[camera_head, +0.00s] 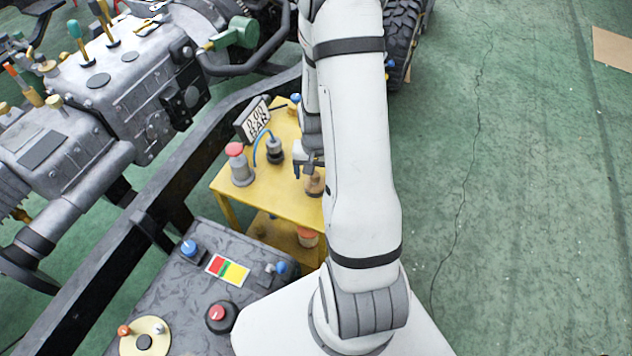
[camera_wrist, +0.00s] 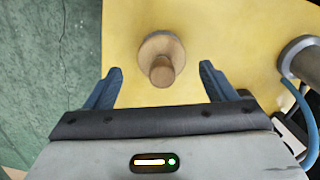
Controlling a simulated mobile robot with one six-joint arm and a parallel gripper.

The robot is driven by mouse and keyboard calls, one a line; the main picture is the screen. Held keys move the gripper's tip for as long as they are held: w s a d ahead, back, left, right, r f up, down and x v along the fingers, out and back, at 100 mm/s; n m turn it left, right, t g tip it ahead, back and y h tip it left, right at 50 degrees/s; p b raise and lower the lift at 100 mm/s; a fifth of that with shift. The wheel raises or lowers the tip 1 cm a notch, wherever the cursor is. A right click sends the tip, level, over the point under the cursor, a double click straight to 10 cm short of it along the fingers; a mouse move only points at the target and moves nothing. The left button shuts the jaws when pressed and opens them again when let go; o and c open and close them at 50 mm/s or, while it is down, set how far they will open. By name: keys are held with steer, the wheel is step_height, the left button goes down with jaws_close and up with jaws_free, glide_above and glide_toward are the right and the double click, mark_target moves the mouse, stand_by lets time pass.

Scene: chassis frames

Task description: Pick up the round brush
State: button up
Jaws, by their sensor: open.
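The round brush (camera_wrist: 161,62) stands on the yellow table (camera_wrist: 220,30) in the wrist view, with a round base and a wooden handle pointing toward the camera. My gripper (camera_wrist: 160,82) is open, its two blue fingers on either side of the brush and apart from it. In the head view, the brush (camera_head: 314,183) shows as a small brown piece beside my arm, just below my gripper (camera_head: 305,168). My arm hides part of the table there.
A grey cylinder with a red top (camera_head: 239,165), a small dark cylinder with a blue hose (camera_head: 274,150) and a gauge display (camera_head: 253,121) stand on the table. A dark vehicle frame runs along the left. Open green floor (camera_head: 520,200) lies to the right.

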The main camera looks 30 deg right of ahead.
mark_target(315, 180)
steer(key=shift+w+f, duration=0.15)
steer(key=shift+f, duration=2.1)
steer(key=shift+c, duration=0.2)
steer(key=c, duration=1)
steer(key=shift+r, duration=0.1)
step_height(315, 180, up, 10)
steer(key=shift+f, duration=0.1)
